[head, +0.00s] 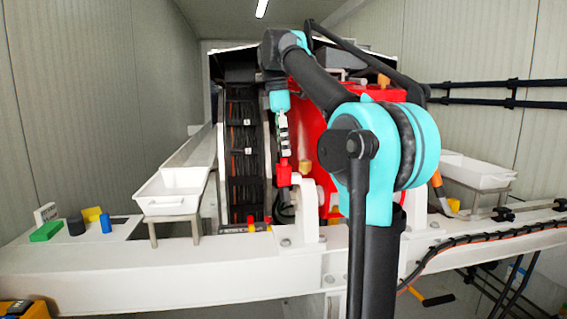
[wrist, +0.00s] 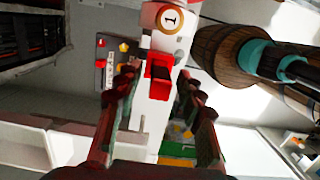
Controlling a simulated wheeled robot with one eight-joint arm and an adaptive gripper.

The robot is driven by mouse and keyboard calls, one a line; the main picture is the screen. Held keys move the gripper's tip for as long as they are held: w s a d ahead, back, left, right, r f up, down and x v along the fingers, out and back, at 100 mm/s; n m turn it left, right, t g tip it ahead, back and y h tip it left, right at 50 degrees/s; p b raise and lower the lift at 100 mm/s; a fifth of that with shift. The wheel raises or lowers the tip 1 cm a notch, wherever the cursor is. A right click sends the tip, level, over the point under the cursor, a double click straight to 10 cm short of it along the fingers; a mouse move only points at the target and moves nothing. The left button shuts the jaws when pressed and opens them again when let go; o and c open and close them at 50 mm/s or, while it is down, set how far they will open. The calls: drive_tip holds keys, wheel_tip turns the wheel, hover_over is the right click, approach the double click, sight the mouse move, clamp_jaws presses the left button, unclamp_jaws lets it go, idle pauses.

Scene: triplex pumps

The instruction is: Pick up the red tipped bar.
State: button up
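My gripper (wrist: 157,82) is open in the wrist view, with its two dark red fingers apart and nothing clearly held between them. A red piece with a dark recess (wrist: 160,68) shows between the fingertips, against a white upright part (wrist: 155,112). I cannot tell whether this red piece is the tip of the bar, or whether the fingers touch it. In the head view my gripper hangs down at the centre, in front of the red pump body (head: 307,130); its fingertips are hard to make out there.
White trays stand at left (head: 172,190) and right (head: 477,172). Green (head: 46,232) and blue (head: 106,223) blocks lie on the left ledge. A white beam (head: 150,265) crosses the front. A black cable panel (head: 246,150) is left of my gripper. A wooden barrel (wrist: 225,50) shows in the wrist view.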

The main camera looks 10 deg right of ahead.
clamp_jaws()
drive_tip(key=shift+r, duration=0.1)
idle(0.4)
drive_tip(key=shift+r, duration=4.9)
